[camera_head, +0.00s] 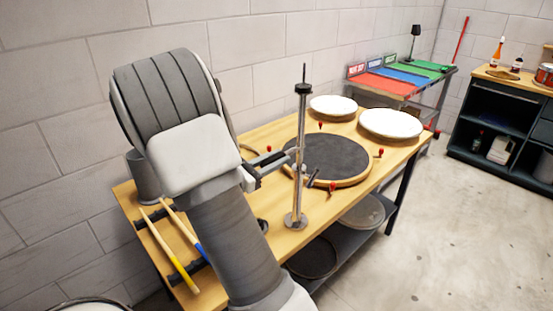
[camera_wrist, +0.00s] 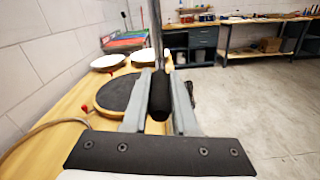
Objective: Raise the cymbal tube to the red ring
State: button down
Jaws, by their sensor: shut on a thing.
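The cymbal stand (camera_head: 297,190) stands upright on a round metal foot at the front of the wooden bench. Its cymbal tube (camera_head: 303,110) rises from the lower part and carries a dark fitting and thin rod at the top. My gripper (camera_head: 287,156) reaches the stand from the left at mid-height. In the wrist view my gripper (camera_wrist: 163,80) is shut on a black grip (camera_wrist: 160,98), with the metal tube (camera_wrist: 157,35) rising just beyond it. I cannot make out a red ring on the stand in either view.
A dark drum pad (camera_head: 335,157) with red-tipped lugs lies just behind the stand. Two white drumheads (camera_head: 391,124) lie farther back. Drumsticks (camera_head: 165,250) rest on a rack at the bench's left end. A shelf below holds round discs. Clear floor (camera_head: 450,230) lies to the right.

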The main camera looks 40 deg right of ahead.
aim_at(277, 155)
dwell(0.3)
notch_tip(277, 155, up, 6)
jog(key=p, duration=0.4)
jog(key=shift+r+p, duration=0.2)
jog(key=shift+p, duration=0.1)
jog(key=shift+f, duration=0.1)
jog(key=c, duration=0.7)
grip_release()
jog(key=shift+a+f, duration=0.1)
jog(key=s+a, duration=0.1)
jog(key=a, duration=1.6)
jog(key=shift+s+b, duration=0.2)
jog(key=shift+b, duration=0.25)
jog(key=shift+a, duration=0.1)
